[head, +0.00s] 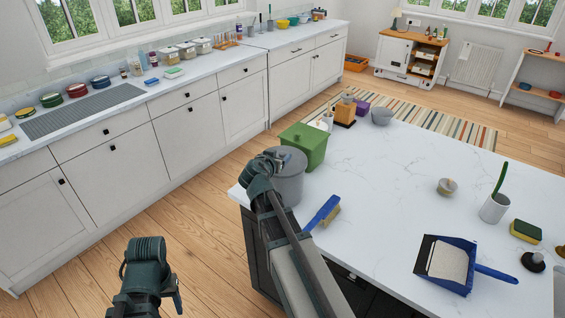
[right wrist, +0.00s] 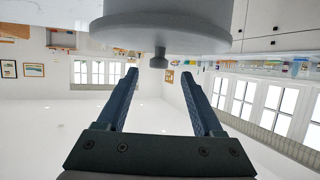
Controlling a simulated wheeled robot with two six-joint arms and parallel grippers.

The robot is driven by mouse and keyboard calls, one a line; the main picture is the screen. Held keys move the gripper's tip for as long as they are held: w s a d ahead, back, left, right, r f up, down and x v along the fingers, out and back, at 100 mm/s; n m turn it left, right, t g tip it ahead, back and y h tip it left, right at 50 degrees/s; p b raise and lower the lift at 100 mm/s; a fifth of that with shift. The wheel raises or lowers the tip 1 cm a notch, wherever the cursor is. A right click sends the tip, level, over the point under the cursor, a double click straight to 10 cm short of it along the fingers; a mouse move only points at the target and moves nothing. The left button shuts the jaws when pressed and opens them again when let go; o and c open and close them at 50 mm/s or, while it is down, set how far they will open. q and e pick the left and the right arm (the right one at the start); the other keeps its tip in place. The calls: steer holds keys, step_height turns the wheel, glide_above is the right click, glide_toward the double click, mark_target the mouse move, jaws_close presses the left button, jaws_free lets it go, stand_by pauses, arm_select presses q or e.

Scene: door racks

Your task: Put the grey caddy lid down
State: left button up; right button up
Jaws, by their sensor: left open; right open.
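The grey caddy (head: 289,186) stands on the near left part of the white island, with its grey lid (head: 295,160) on top. In the right wrist view, which is upside down, the lid (right wrist: 160,36) sits on the caddy, its round knob (right wrist: 158,60) pointing away from it. My right gripper (head: 281,158) is at the lid, partly covering it in the head view. Its fingers (right wrist: 162,80) are open, with the knob seen in the gap beyond the tips; contact cannot be told. My left gripper (head: 177,290) is open and empty, low over the floor left of the island.
A blue dustpan (head: 447,263) lies farther right. The island's middle (head: 380,180) is clear.

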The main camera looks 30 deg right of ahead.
mark_target(282, 154)
steer(key=b+x, duration=0.2)
steer(key=x, duration=0.3)
steer(key=shift+f, duration=0.2)
steer(key=shift+s, duration=0.1)
steer(key=shift+a+r, duration=0.1)
jaws_close()
